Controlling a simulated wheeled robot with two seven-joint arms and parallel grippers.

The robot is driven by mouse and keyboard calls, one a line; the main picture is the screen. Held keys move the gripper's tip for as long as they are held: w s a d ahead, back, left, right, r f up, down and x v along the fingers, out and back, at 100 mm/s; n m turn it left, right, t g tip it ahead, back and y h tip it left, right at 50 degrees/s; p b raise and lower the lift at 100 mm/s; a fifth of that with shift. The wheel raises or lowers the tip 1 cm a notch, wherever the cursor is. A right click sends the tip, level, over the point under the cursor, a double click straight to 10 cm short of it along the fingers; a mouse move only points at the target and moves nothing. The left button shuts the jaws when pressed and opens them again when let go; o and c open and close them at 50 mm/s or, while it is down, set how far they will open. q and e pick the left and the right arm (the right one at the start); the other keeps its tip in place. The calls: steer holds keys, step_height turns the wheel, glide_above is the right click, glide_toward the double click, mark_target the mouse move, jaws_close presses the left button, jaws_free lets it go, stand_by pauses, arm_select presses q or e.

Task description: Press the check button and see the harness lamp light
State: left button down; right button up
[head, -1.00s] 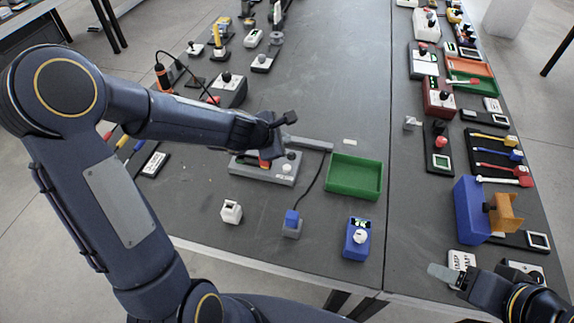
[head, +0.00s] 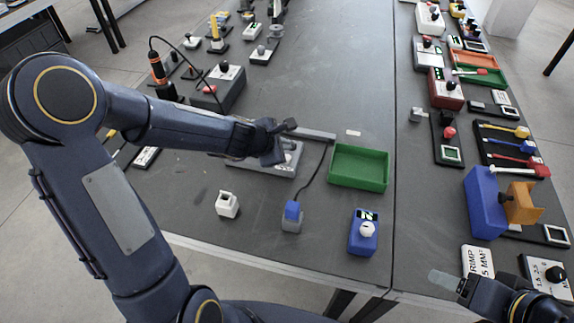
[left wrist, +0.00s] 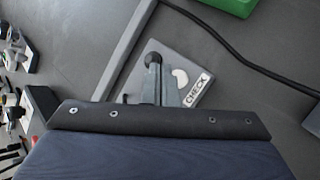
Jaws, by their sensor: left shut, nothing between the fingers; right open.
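The grey check station (head: 262,168) stands left of the green tray. Its CHECK label (left wrist: 198,90) shows in the left wrist view, beside a pale round disc (left wrist: 181,77) that looks unlit; I cannot tell whether it is the lamp. A black round knob (left wrist: 154,59) shows at the fingertips; whether they touch it is unclear. My left gripper (head: 280,143) is shut and empty, low over the station and hiding part of it; its fingers also show in the left wrist view (left wrist: 160,78). My right gripper (head: 450,283) is open at the lower right, partly out of frame.
A black cable (head: 313,175) runs near a grey block with a blue plug (head: 292,211). The green tray (head: 358,167), a white block (head: 227,204) and a blue box with a white knob (head: 363,232) stand nearby. Several devices line the right side.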

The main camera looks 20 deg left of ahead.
arm_select(q)
steer(key=shift+f+b, duration=0.35)
steer(key=shift+f, duration=0.5)
arm_select(e)
steer(key=shift+f, duration=0.8)
stand_by(0.5)
arm_select(q)
steer(key=shift+f+b, duration=0.4)
steer(key=shift+b, duration=0.05)
arm_select(e)
steer(key=shift+f, duration=0.45)
arm_select(q)
steer(key=shift+f+b, duration=0.45)
arm_select(e)
steer(key=shift+f, duration=0.45)
arm_select(q)
steer(key=shift+r+p, duration=0.85)
steer(key=shift+r, duration=0.05)
arm_select(e)
steer(key=shift+r, duration=0.85)
arm_select(q)
step_height(320, 180, up, 5)
steer(key=p, duration=0.5)
arm_select(e)
step_height(320, 180, up, 5)
steer(key=shift+f, duration=0.1)
